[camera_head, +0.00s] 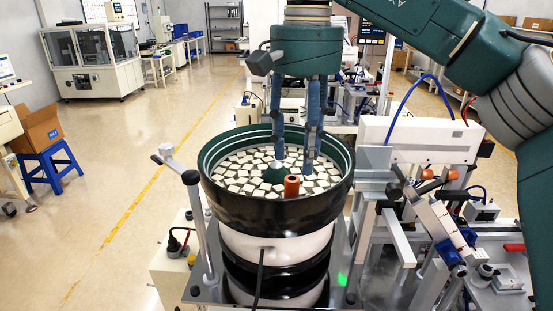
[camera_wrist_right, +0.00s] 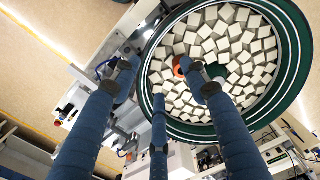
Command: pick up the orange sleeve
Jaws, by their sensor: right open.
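The orange sleeve (camera_head: 292,186) stands upright among white blocks in the bowl feeder (camera_head: 280,212), near the front of the green centre cone. In the right wrist view the sleeve (camera_wrist_right: 178,66) shows partly, with a finger close beside it covering some of it. My right gripper (camera_head: 294,155) points down over the bowl, its fingers spread apart with nothing between them. In the wrist view the right gripper (camera_wrist_right: 163,85) shows its blue fingers open, with one above the bowl's outer side. My left gripper is in neither view.
White blocks (camera_head: 240,170) cover the bowl floor around the green cone (camera_head: 274,173). The bowl's rim surrounds the sleeve. A metal fixture (camera_head: 440,220) with more orange pieces (camera_head: 427,174) stands right of the bowl.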

